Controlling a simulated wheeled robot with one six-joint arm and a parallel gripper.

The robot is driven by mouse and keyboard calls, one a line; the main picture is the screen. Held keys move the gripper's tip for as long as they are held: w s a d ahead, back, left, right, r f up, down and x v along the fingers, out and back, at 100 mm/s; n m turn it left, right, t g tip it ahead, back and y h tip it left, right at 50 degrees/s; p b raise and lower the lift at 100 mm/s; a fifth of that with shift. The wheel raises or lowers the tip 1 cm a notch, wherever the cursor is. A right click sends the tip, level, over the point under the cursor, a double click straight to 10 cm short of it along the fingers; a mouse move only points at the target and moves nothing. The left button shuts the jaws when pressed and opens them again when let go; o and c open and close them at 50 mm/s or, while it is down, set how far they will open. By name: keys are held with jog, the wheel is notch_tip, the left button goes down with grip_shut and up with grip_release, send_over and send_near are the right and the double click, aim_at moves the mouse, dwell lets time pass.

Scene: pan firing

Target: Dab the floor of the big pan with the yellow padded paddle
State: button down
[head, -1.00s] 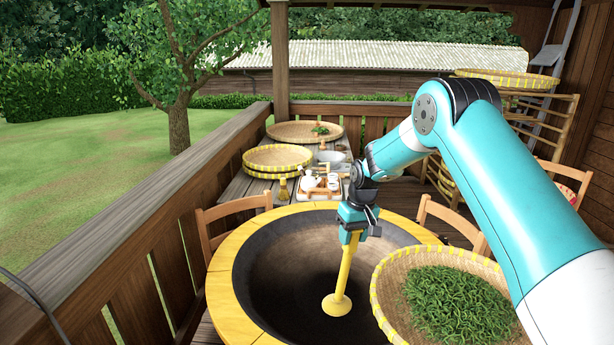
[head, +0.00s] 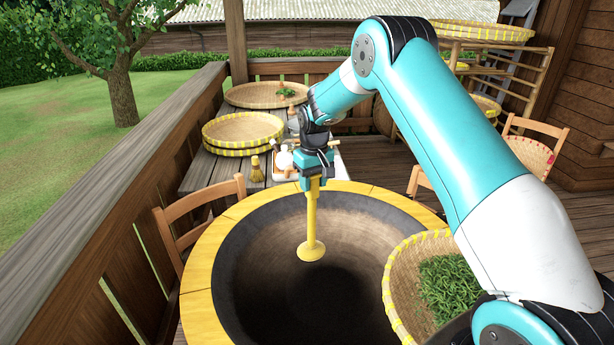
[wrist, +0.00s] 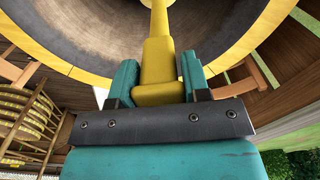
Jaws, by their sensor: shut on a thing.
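The big pan (head: 345,285) is a wide dark bowl with a yellow rim, in front of me in the head view. My gripper (head: 315,184) is shut on the handle of the yellow padded paddle (head: 311,230). The paddle hangs upright with its round pad down, over the far left part of the pan's inside. Whether the pad touches the pan I cannot tell. In the wrist view the teal jaws (wrist: 158,82) clasp the yellow handle (wrist: 158,55), with the pan (wrist: 95,30) beyond; the pad is out of that frame.
A basket of green leaves (head: 447,290) stands at the pan's right edge. Behind the pan are a table with stacked trays (head: 243,134), a small brush (head: 256,170) and white vessels. Wooden chairs (head: 198,220) stand near the pan, and a railing runs along the left.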

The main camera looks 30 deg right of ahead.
aim_at(312, 218)
jog(key=shift+a+r, duration=0.1)
jog(key=shift+a, duration=0.2)
jog(key=shift+f, duration=0.2)
notch_tip(312, 218, down, 13)
jog(key=b, duration=0.8)
